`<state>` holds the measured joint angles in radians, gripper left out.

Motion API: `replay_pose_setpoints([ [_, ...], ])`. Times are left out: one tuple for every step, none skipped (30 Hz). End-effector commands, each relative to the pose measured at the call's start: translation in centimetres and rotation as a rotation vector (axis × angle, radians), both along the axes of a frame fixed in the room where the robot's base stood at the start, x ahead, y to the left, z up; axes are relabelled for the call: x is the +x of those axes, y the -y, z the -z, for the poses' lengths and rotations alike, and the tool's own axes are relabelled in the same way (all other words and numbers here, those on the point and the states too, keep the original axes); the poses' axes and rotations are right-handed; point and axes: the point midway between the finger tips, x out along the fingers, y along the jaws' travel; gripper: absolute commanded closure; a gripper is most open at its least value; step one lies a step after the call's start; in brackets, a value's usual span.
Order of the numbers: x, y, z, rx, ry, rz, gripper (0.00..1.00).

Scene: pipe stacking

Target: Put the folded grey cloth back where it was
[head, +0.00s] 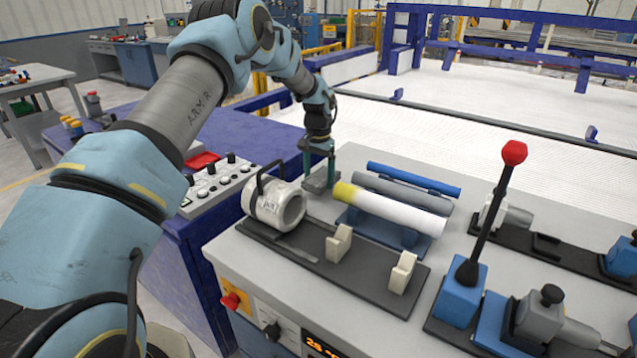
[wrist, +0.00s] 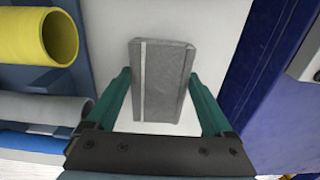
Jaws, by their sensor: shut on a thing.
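The folded grey cloth (wrist: 165,82) sits between the two green fingers of my gripper (wrist: 160,85) in the wrist view, over the pale bench top. My gripper is shut on it. In the head view my gripper (head: 318,170) points down at the bench's far left corner, beside the pipe rack. The cloth shows there as a small grey-green patch (head: 316,186) at the fingertips, partly hidden. I cannot tell whether the cloth touches the bench top.
A white pipe with a yellow end (head: 390,209) lies with grey and blue pipes on a blue rack, right of my gripper. A white clamp cylinder with a black handle (head: 274,204) stands close in front. A button panel (head: 215,186) is to the left. A tall red-knobbed lever (head: 495,205) rises at right.

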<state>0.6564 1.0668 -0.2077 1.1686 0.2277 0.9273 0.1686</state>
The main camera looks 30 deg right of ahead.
Motion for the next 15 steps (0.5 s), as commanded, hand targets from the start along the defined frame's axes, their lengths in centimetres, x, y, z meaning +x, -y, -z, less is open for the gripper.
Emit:
replay_pose_setpoints([
  [-0.1, -0.1, 0.6, 0.003, -0.003, 0.000, 0.74],
  [-0.1, -0.1, 1.0, 0.003, -0.003, 0.001, 0.74],
  [-0.1, -0.1, 1.6, 0.003, -0.003, 0.001, 0.74],
  [-0.1, -0.1, 2.0, 0.003, -0.003, 0.001, 0.74],
  [-0.1, -0.1, 2.4, 0.003, -0.003, 0.001, 0.74],
  [-0.1, -0.1, 2.8, 0.002, -0.002, 0.000, 0.74],
  [-0.1, 0.0, 3.0, 0.001, -0.002, 0.000, 0.74],
  [0.0, 0.0, 3.0, 0.001, 0.000, 0.000, 0.74],
  [0.0, 0.0, 3.1, 0.000, 0.000, 0.000, 0.74],
  [0.0, 0.0, 3.1, 0.000, 0.000, 0.000, 0.74],
  [0.0, 0.0, 3.1, 0.000, 0.000, 0.000, 0.74],
  [0.0, 0.0, 3.1, 0.000, 0.000, 0.000, 0.74],
  [0.0, 0.0, 3.1, 0.000, 0.000, 0.000, 0.74],
  [0.0, 0.0, 3.1, 0.001, 0.000, 0.000, 0.74],
  [0.0, 0.0, 3.2, 0.001, 0.000, 0.000, 0.74],
])
